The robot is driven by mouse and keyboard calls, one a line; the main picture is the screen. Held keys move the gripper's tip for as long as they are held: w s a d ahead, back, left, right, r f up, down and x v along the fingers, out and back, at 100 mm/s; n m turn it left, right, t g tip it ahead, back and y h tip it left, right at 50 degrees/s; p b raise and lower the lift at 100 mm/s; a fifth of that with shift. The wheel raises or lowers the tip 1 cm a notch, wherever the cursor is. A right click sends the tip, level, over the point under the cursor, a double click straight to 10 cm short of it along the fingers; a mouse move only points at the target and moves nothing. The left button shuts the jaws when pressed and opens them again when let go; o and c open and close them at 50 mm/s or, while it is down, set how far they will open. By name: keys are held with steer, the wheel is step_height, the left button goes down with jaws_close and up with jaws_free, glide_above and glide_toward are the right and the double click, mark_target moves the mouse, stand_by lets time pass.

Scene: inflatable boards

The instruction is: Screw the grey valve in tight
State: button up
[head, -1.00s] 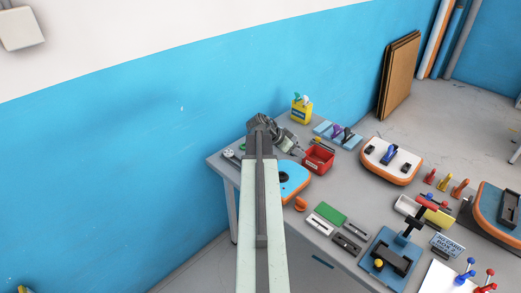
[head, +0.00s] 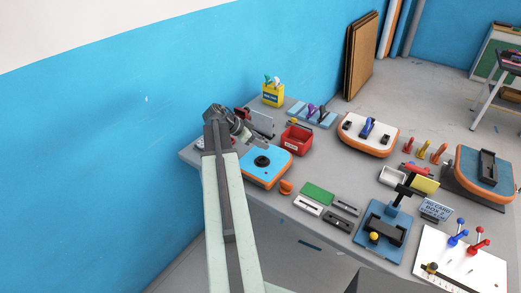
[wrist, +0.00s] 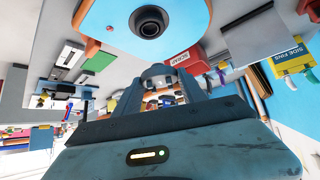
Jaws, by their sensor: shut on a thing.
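A blue board with an orange rim (head: 268,174) lies on the bench. It has a round black socket (head: 262,161) in its top, and nothing sits in the socket. In the wrist view the blue board (wrist: 195,14) and its socket (wrist: 149,21) are at the top. My gripper (head: 259,143) is just behind the socket in the head view, above and apart from the board. In the wrist view my gripper (wrist: 158,84) is shut on a small grey rounded piece, which looks like the grey valve (wrist: 157,73). Its lower part is hidden by the fingers.
A red box (head: 297,139) stands right of my gripper, close to the board. The blue wall is close on the left.

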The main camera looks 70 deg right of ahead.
stand_by(0.3)
step_height(320, 180, down, 6)
steer(key=b, duration=0.5)
steer(key=shift+r, duration=0.1)
steer(key=shift+f+b, duration=1.05)
steer(key=shift+b, duration=0.25)
stand_by(0.8)
steer(key=o, duration=1.4)
steer(key=p+v, duration=0.5)
steer(key=v, duration=0.2)
steer(key=shift+w+a+r+p, duration=0.15)
steer(key=shift+a+r+p, duration=0.1)
steer(key=shift+r+p, duration=0.05)
